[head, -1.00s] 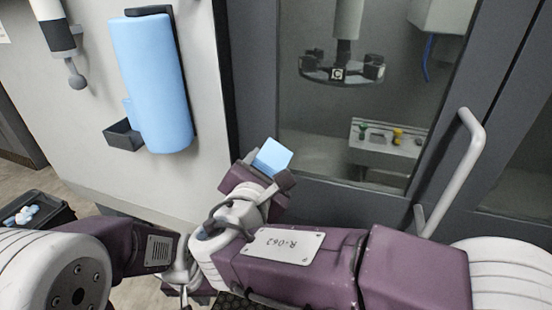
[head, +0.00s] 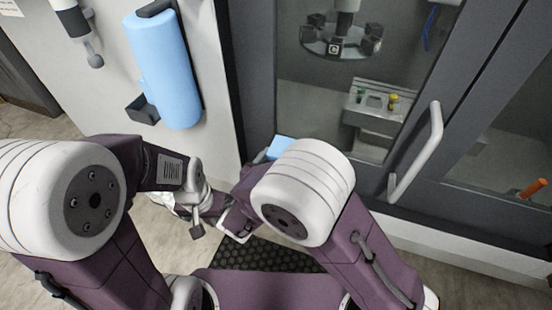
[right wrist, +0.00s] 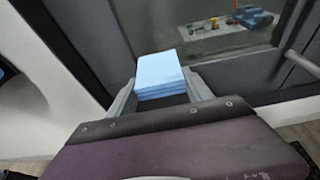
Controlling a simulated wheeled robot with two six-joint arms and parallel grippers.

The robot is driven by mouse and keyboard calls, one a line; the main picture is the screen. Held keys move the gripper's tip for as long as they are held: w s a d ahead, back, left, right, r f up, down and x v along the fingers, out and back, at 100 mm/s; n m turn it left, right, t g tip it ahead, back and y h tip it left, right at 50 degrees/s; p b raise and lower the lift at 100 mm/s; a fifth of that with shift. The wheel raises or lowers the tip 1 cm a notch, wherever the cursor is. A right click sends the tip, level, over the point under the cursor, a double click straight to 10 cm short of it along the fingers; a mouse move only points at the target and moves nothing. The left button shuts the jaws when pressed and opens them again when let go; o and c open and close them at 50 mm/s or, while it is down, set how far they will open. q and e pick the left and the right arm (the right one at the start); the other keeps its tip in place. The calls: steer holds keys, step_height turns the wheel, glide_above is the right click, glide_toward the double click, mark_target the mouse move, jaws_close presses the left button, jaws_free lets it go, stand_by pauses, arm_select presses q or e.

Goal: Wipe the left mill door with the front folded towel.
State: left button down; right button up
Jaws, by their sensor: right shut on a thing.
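The left mill door (head: 258,60) is a dark grey frame around a glass pane, with a light bar handle (head: 420,150) on its right. It looks shut. A folded light blue towel (right wrist: 160,72) is held between the fingers of my right gripper (right wrist: 163,93). In the head view the towel (head: 282,147) shows in front of the door's lower left part, and my right arm hides most of that gripper. I cannot tell whether the towel touches the door. My left gripper (head: 197,226) hangs low at the left, apart from the door; its jaws are unclear.
A blue roll (head: 165,75) hangs on the pale wall left of the door, with a dark tray (head: 142,109) beside it. Behind the glass are a round carousel (head: 340,42) and a grey block (head: 375,108). Another glazed door stands at the right.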

mark_target(286, 142)
steer(key=shift+w+d, duration=0.25)
steer(key=shift+w, duration=0.45)
steer(key=shift+w+d, duration=0.2)
steer(key=shift+w, duration=0.55)
steer(key=shift+w+d, duration=0.25)
steer(key=shift+w, duration=0.45)
steer(key=shift+w+d, duration=0.15)
steer(key=shift+w, duration=0.35)
steer(key=shift+w+d, duration=0.15)
steer(key=shift+w, duration=0.35)
